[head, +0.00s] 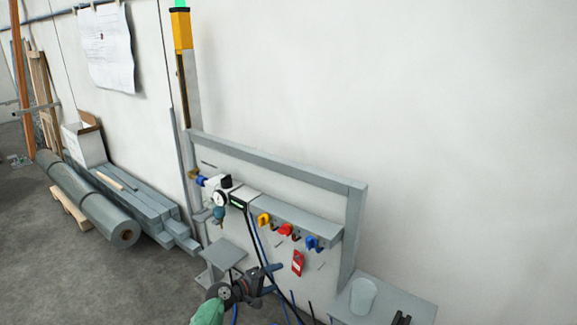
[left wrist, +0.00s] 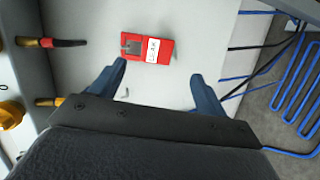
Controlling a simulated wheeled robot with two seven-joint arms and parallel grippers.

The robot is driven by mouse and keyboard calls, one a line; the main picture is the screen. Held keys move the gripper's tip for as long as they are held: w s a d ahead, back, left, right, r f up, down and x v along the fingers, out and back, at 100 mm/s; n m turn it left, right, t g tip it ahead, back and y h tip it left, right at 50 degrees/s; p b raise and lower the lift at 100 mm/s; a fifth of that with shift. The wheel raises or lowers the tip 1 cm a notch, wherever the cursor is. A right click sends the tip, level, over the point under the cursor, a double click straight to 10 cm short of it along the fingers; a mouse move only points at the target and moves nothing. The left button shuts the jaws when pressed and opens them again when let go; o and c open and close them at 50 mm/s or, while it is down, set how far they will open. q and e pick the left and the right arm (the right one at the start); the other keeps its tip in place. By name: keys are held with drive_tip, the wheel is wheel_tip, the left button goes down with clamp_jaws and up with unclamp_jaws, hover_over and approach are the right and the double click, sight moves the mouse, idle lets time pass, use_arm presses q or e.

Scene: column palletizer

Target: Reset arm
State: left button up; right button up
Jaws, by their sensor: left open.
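My left gripper (head: 274,278) is in front of the grey frame on the wall, low in the middle of the head view. In the left wrist view its two blue fingers stand wide apart with nothing between them (left wrist: 157,88). A red tag (head: 297,262) hangs below the row of coloured fittings. In the left wrist view the red tag (left wrist: 147,48), with a white label, lies beyond the fingertips and apart from them. My right gripper does not show.
The grey frame (head: 355,225) carries a round gauge (head: 220,199) and yellow, red and blue fittings. Blue hoses (left wrist: 300,95) run at the right of the wrist view. A pale cup (head: 363,295) stands at lower right. Grey beams and a roll (head: 85,200) lie at left.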

use_arm(q)
drive_tip(key=s+a+r+m+g+y, duration=0.1)
drive_tip(key=s+a+r+m+y, duration=0.2)
drive_tip(key=s, duration=0.4)
drive_tip(key=s+a+r+m+g+y, duration=0.1)
drive_tip(key=s+m+y, duration=0.25)
drive_tip(key=s, duration=0.25)
drive_tip(key=s+a+r+m+g+y, duration=0.1)
drive_tip(key=s+a+m+y, duration=0.2)
drive_tip(key=s, duration=0.4)
drive_tip(key=s+f+g+p, duration=0.1)
drive_tip(key=s+f, duration=0.3)
drive_tip(key=s, duration=1.1)
drive_tip(key=s+f+g, duration=0.3)
drive_tip(key=s+f, duration=0.1)
drive_tip(key=s, duration=1)
drive_tip(key=shift+s+a+f+y+p, duration=0.2)
drive_tip(key=shift+s+a+y+p, duration=0.2)
drive_tip(key=shift+a+y, duration=0.05)
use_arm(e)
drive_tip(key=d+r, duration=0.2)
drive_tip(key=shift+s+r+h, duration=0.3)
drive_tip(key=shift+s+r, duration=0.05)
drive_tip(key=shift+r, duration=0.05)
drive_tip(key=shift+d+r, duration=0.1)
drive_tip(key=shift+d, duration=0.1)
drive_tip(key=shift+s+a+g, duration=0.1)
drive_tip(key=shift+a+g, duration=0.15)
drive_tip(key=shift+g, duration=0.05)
